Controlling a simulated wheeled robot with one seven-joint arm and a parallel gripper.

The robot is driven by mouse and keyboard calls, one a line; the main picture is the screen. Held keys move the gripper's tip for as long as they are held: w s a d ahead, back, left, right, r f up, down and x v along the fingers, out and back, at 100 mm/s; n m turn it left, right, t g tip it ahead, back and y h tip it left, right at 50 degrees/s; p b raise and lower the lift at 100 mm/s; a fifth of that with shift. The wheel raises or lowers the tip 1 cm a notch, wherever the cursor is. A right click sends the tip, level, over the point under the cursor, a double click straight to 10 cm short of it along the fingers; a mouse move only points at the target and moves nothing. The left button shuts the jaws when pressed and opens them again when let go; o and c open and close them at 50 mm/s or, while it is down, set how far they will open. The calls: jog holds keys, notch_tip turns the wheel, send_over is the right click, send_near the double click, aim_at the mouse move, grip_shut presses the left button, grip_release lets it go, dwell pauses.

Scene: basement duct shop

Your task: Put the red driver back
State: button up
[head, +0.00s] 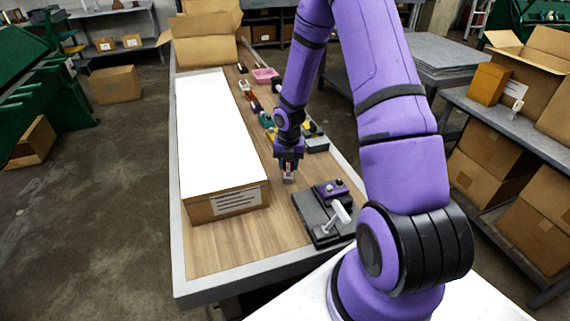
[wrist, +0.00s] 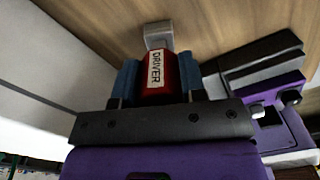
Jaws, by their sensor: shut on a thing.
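The red driver (wrist: 184,78) is between the blue fingers of my gripper (wrist: 157,82) in the wrist view. It has a white label reading DRIVER, and a grey block-like end (wrist: 158,37) sticks out past the fingertips. In the head view my gripper (head: 288,168) points down over the workbench (head: 262,238), just right of the long white-topped box. It is shut on the driver, of which only a small grey part shows below the fingers there. I cannot tell whether that end touches the bench.
The long white-topped cardboard box (head: 228,201) fills the bench's left side. A black and purple device with a white lever (head: 318,222) stands close at the right front. Several small tools and a pink tray (head: 265,75) lie farther back. The front left bench top is bare.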

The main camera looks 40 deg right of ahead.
jog(key=shift+f, duration=0.1)
jog(key=o, duration=0.9)
jog(key=shift+o, duration=0.2)
